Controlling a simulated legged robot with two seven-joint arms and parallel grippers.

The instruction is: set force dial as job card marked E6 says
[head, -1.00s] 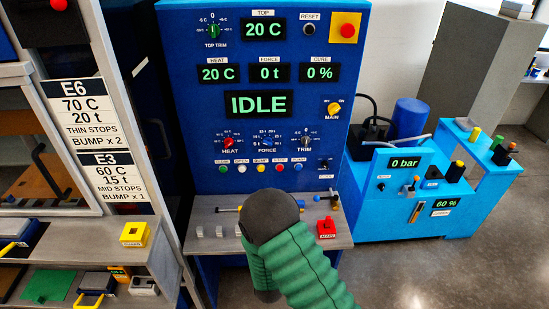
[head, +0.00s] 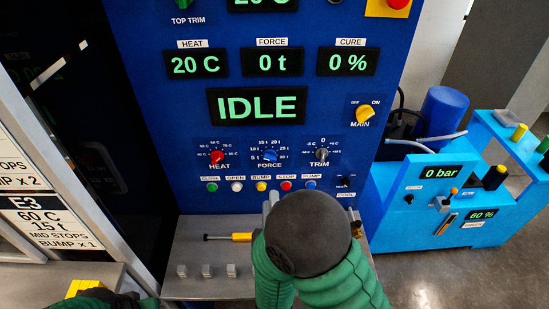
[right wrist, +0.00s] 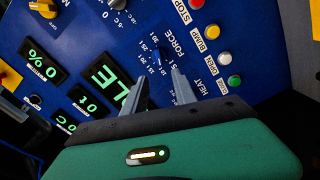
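The blue force dial (head: 269,156) sits on the blue press panel between the heat dial (head: 217,157) and trim dial (head: 321,155); its pointer setting is too small to tell. The force readout (head: 265,62) shows 0 t. In the right wrist view my right gripper (right wrist: 159,73) is open, with the force dial (right wrist: 163,62) at its fingertips, not clearly gripped. In the head view my right wrist hides most of that gripper. The E6 card (head: 14,165) shows only its lower edge, "BUMP x 2". My left gripper (head: 108,296) is partly cut off at lower left.
A row of labelled push buttons (head: 261,186) runs just below the dials. The main switch (head: 365,114) is yellow. The E3 card (head: 50,219) reads 60 C, 15 t. A grey shelf (head: 190,285) juts out below the panel. A light blue unit (head: 425,214) stands at right.

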